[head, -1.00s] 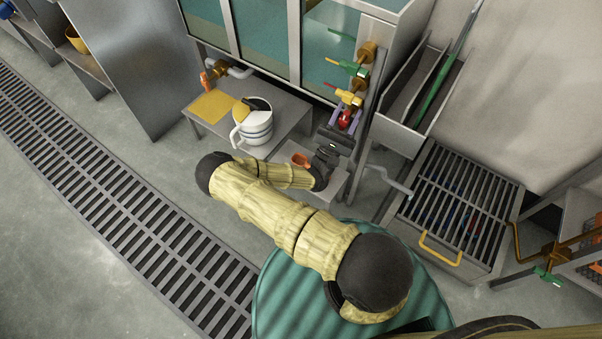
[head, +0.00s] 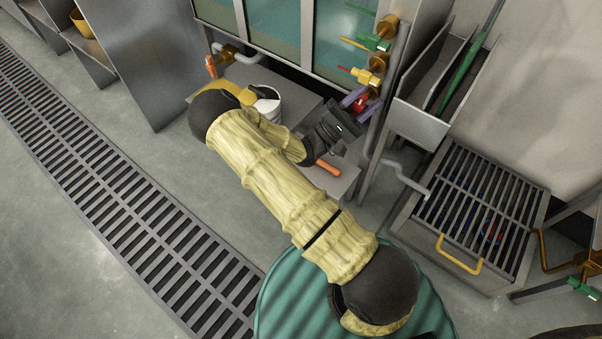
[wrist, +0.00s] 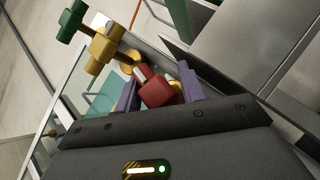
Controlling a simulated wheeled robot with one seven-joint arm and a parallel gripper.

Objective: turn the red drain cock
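The red drain cock (head: 361,102) is the lowest of three cocks on the cabinet's right corner post. In the wrist view the red cock (wrist: 156,90) sits between the two purple fingers. My gripper (head: 361,101) reaches it from the lower left, with one finger on each side. In the wrist view my gripper (wrist: 158,90) looks open, with a narrow gap left of the cock; contact on the right side I cannot tell. The fingers and gripper body hide part of the cock.
Yellow (head: 366,76) and green (head: 376,42) cocks stand just above. A white container (head: 266,104) on the shelf is partly behind my arm. An orange piece (head: 328,167) lies below my wrist. A grated basin (head: 470,215) is at right, with a bent grey pipe (head: 405,175) beside it.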

